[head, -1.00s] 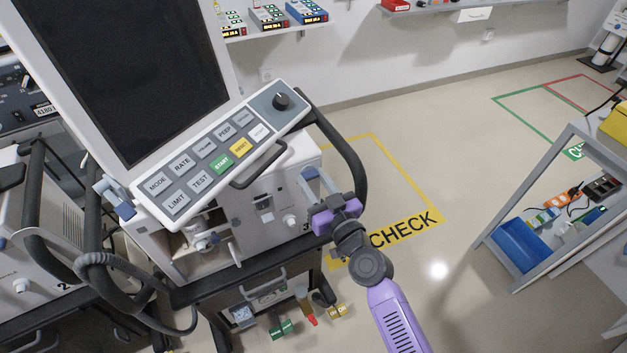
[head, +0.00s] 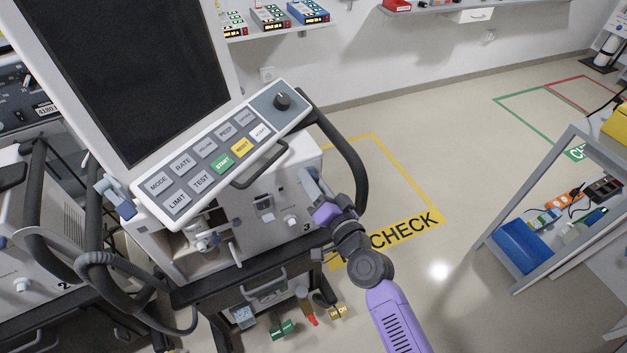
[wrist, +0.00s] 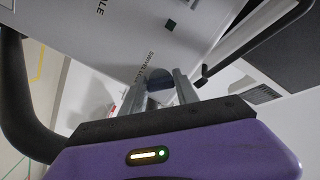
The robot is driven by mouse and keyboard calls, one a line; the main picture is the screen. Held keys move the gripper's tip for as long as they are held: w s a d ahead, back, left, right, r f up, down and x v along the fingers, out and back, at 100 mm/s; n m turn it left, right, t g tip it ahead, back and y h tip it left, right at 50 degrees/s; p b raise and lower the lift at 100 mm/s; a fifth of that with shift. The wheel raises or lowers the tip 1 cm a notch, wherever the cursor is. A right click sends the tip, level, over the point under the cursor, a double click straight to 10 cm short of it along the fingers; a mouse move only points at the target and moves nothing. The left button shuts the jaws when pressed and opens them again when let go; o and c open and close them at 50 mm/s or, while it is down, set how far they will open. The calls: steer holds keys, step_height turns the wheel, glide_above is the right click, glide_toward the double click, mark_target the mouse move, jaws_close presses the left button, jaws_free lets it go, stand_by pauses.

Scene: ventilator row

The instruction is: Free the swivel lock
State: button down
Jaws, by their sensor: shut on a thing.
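The swivel lock is a small dark part (wrist: 160,96) beside printed lettering that seems to read "SWIVEL LOCK", in the wrist view. It sits between the two grey fingers of my gripper (wrist: 158,88), which is shut on it. In the head view my gripper (head: 313,182) reaches the right side of the white ventilator (head: 285,200) marked 3, below its control panel. The lock itself is hidden there by the fingers and the purple hand.
The tilted panel (head: 215,160) with its dark screen (head: 135,75) hangs above and left of my gripper. A black curved handle (head: 352,160) passes close behind the hand. A grey cart (head: 500,235) stands at right. Floor between is clear.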

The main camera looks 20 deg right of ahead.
steer(key=shift+r+m+p, duration=0.15)
steer(key=shift+m+p, duration=0.35)
steer(key=shift+m, duration=3.8)
steer(key=c, duration=0.9)
jaws_free()
steer(key=s, duration=0.5)
steer(key=s+b, duration=0.1)
steer(key=s, duration=0.1)
steer(key=shift+s+d, duration=0.25)
steer(key=shift+s, duration=0.15)
